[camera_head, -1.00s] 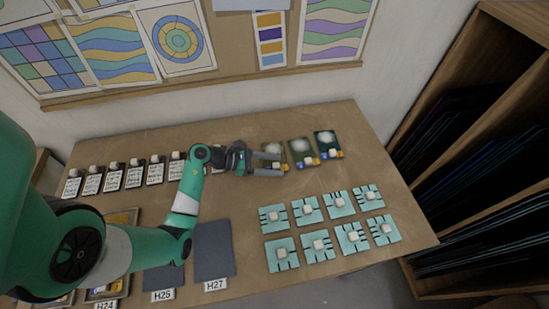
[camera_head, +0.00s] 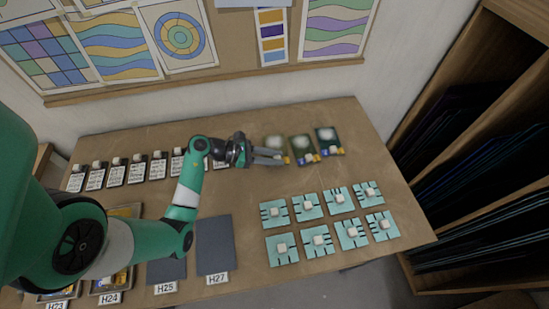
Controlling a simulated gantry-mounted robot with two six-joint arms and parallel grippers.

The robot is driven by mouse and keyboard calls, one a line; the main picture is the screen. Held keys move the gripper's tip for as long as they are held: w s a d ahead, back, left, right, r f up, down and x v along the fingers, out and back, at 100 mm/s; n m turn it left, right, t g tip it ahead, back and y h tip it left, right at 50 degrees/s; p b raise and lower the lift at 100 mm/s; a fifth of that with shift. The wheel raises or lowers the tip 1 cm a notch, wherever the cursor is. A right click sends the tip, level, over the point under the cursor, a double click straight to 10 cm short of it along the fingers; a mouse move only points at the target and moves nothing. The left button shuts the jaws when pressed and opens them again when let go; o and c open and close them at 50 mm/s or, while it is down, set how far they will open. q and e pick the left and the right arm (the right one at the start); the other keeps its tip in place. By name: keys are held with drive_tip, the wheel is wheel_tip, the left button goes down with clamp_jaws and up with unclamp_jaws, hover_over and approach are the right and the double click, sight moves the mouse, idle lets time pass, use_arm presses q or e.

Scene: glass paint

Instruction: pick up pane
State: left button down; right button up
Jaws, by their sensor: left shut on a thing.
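Three dark panes with pale round tops and small blue and yellow tags stand in a row at the back right of the table. They are the left pane (camera_head: 274,143), the middle pane (camera_head: 303,148) and the right pane (camera_head: 329,139). My left gripper (camera_head: 283,157) reaches in from the left, its fingers close together at the front edge of the left pane. It is shut on this pane, whose lower part the fingers hide. I cannot tell whether the pane is off the table. My right gripper is not in view.
Dark mats (camera_head: 214,245) labelled H25 and H27 lie in front. Labelled black cards (camera_head: 137,170) line the back left, partly behind my arm. A wooden rack (camera_head: 470,130) stands at the right.

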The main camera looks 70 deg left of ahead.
use_arm(q)
drive_tip(key=d+r+p, duration=0.5)
drive_tip(key=d+r, duration=0.6)
drive_tip(key=d, duration=0.3)
drive_tip(key=shift+s, duration=0.2)
